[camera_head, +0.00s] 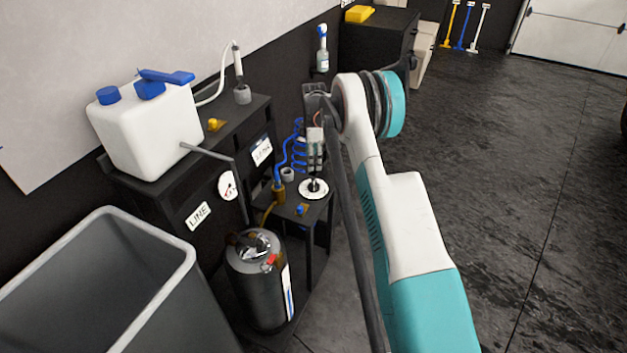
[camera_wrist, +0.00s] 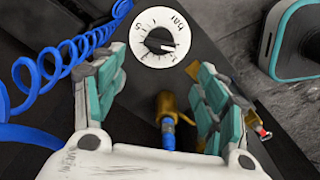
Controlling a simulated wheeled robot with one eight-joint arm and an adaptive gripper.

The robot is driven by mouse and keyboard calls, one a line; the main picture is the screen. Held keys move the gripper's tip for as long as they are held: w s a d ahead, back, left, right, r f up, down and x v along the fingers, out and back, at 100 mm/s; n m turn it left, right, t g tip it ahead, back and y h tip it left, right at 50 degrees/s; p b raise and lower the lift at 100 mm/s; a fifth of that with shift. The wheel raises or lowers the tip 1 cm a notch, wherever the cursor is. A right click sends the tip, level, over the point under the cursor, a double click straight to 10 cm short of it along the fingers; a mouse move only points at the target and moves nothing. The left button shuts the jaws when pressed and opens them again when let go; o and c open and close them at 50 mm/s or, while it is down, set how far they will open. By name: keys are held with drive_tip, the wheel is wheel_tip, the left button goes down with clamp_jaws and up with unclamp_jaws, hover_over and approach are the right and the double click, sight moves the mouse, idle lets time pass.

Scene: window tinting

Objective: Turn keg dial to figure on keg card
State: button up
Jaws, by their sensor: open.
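The dial (camera_head: 314,191) is a white disc with a black knob on a low black shelf. In the wrist view, the dial (camera_wrist: 146,55) shows tick marks and the word "bar"; a pale mark on its knob points right and slightly down. My gripper (camera_wrist: 158,65) is open, one finger on each side of the view, with the dial ahead between and beyond the fingertips. In the head view my gripper (camera_head: 316,160) hangs just above the dial. A dark metal keg (camera_head: 255,285) stands below, with a white and blue strip on its side; I cannot read a figure there.
Blue coiled hose (camera_head: 298,150) hangs beside my gripper. A brass fitting with a blue end (camera_wrist: 167,125) lies between my fingers. Two LINE cards (camera_head: 198,215), a gauge (camera_head: 227,187), a white jug (camera_head: 145,130) and a grey bin (camera_head: 100,290) are left. Open floor lies right.

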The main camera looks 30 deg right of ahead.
sight(314, 181)
wheel_tip(314, 181, down, 11)
drive_tip(key=b, duration=0.3)
drive_tip(key=shift+r, duration=0.2)
drive_tip(key=shift+c, duration=0.3)
drive_tip(key=c, duration=1)
